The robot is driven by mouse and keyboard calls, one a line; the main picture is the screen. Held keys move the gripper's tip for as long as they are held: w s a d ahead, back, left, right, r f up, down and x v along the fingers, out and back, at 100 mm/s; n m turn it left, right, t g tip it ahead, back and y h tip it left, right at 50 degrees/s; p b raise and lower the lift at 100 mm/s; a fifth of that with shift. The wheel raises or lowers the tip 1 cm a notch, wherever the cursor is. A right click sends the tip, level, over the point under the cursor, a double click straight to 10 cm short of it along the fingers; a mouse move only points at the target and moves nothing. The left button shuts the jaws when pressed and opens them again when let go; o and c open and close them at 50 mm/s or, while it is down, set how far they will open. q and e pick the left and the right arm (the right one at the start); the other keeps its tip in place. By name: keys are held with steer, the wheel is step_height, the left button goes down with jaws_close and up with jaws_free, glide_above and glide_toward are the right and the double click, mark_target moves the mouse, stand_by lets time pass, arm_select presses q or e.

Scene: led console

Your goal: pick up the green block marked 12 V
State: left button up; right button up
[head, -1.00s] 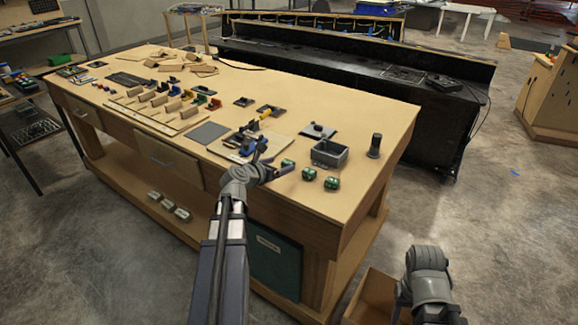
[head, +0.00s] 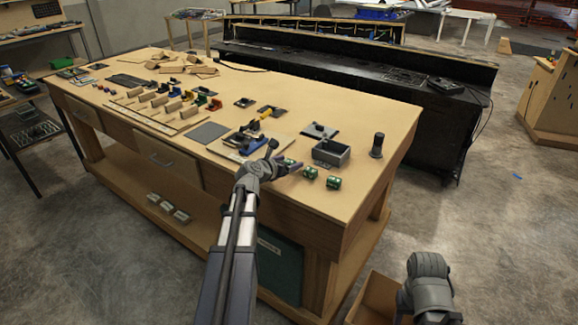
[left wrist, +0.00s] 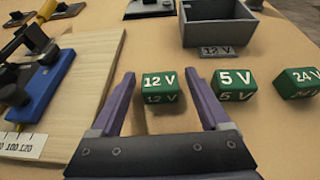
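The green block marked 12 V (left wrist: 160,92) sits on the tabletop in the left wrist view, between the open purple fingers of my left gripper (left wrist: 162,100), with a gap on each side. In the head view the block (head: 290,163) is partly hidden by my left gripper (head: 283,161). The green 5 V block (left wrist: 236,85) and the green 24 V block (left wrist: 298,82) stand to its right; they also show in the head view as the 5 V block (head: 309,173) and the 24 V block (head: 334,183). My right arm shows at the lower right, but its fingers cannot be made out.
A grey open bin (left wrist: 217,22) with a 12 V label (left wrist: 217,51) stands behind the blocks. A wooden board (left wrist: 75,75) with a blue clamp (left wrist: 45,85) lies to the left. A dark cylinder (head: 377,145) stands right of the bin.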

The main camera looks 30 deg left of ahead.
mark_target(288, 162)
arm_select(q)
jaws_close()
stand_by(0.4)
steer(key=shift+r, duration=0.1)
step_height(288, 162, up, 10)
steer(key=p, duration=1)
